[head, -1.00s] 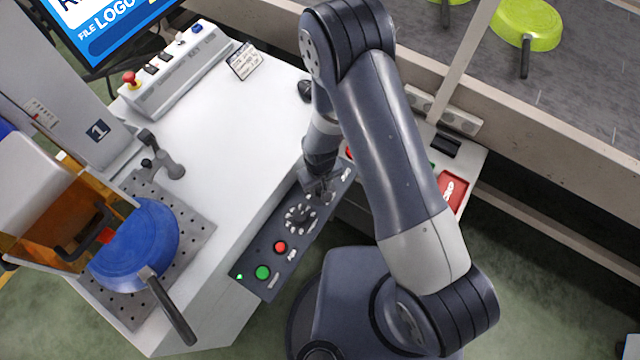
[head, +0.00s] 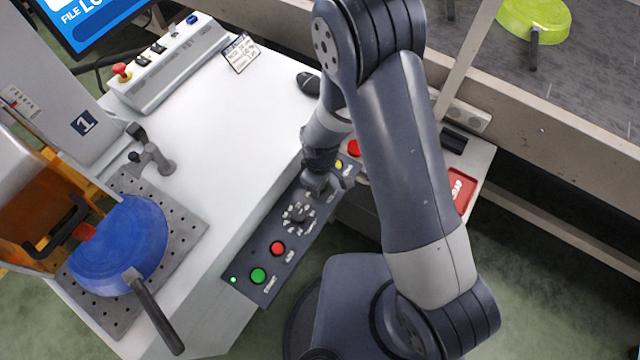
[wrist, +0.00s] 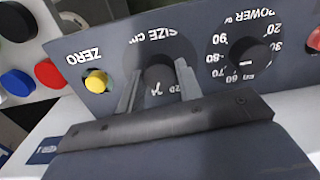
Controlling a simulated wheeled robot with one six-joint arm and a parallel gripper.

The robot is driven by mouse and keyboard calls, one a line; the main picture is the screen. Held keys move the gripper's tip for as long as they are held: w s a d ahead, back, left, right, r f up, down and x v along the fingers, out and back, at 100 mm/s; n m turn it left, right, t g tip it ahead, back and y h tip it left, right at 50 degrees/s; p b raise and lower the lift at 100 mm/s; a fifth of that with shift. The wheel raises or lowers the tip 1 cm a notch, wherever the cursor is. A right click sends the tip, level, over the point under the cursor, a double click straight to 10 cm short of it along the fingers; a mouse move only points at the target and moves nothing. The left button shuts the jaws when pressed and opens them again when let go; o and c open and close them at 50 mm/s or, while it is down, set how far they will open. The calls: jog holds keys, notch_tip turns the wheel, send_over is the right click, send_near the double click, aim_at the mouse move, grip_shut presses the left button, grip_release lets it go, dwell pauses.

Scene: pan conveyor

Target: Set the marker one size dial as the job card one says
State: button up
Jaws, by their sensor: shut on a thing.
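The marker one size dial (wrist: 160,76) is a dark round knob under the words "SIZE cm" in the wrist view, where the lettering is upside down. My gripper (wrist: 158,86) has one finger on each side of the knob and is shut on it. A white mark and part of a number show between the fingers, but the setting cannot be read. In the head view my gripper (head: 322,185) is down at the control panel (head: 243,262) and hides the size dial. The job card (head: 241,53) lies at the back of the white bench, its text too small to read.
The power dial (wrist: 248,54) is beside the size dial, and the yellow zero button (wrist: 96,80) is on its other side. Red (head: 278,248) and green (head: 258,275) buttons share the panel. A blue pan (head: 125,240) sits on the perforated plate. A conveyor with a green pan (head: 540,18) runs behind.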

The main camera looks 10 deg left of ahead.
jog(key=shift+n+b, duration=0.3)
jog(key=shift+n, duration=0.3)
jog(key=o, duration=1)
jog(key=shift+c, duration=0.2)
notch_tip(320, 180, up, 11)
jog(key=shift+f, duration=0.2)
notch_tip(320, 180, down, 11)
jog(key=shift+r, duration=0.15)
dwell(0.5)
